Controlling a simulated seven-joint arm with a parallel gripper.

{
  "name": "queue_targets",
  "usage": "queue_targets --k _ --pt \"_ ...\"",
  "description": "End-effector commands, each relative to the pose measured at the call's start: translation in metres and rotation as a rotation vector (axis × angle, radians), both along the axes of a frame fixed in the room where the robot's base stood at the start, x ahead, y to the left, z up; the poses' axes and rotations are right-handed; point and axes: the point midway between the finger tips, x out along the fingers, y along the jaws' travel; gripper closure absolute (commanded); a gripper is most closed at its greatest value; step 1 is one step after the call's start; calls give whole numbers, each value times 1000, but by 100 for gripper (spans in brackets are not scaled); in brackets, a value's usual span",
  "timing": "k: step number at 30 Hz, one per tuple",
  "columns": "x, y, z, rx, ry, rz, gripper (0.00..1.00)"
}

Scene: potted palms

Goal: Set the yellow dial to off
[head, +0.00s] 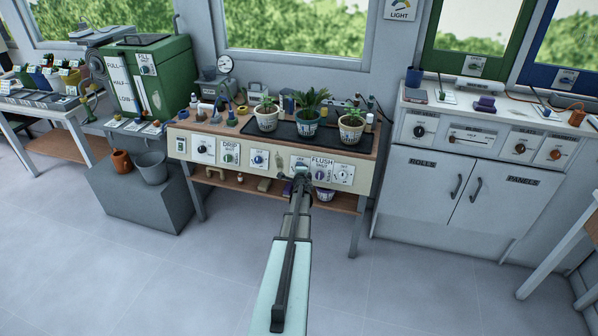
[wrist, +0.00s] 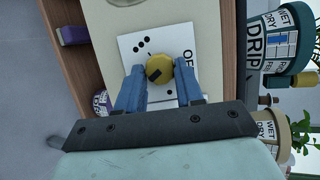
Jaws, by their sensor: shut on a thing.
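The yellow dial (wrist: 158,70) sits on a white plate (wrist: 130,45) in the wrist view. Lettering beginning "OF" stands to the right of the dial, partly cut off by my finger. Black dots mark the plate at upper left and below the dial. The blue fingers of my gripper (wrist: 160,82) are shut on the dial from both sides. In the head view my gripper (head: 300,172) is at the middle bench's front panel and hides the dial.
The front panel also carries a FLUSH plate (head: 322,170), a DRIP dial plate (head: 230,154) and other controls close by. Three potted plants stand on a dark tray (head: 287,131) above. A lower shelf (head: 225,180) holds small items. Open floor lies in front of the bench.

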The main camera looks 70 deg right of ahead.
Motion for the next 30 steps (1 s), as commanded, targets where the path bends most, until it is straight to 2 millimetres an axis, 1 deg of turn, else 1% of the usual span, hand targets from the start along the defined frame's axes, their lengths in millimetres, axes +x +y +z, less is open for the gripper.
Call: queue_targets --k 12,30 --pt "2 0 1 -7 100 42 94" --pt "3 0 0 -7 120 50 94"
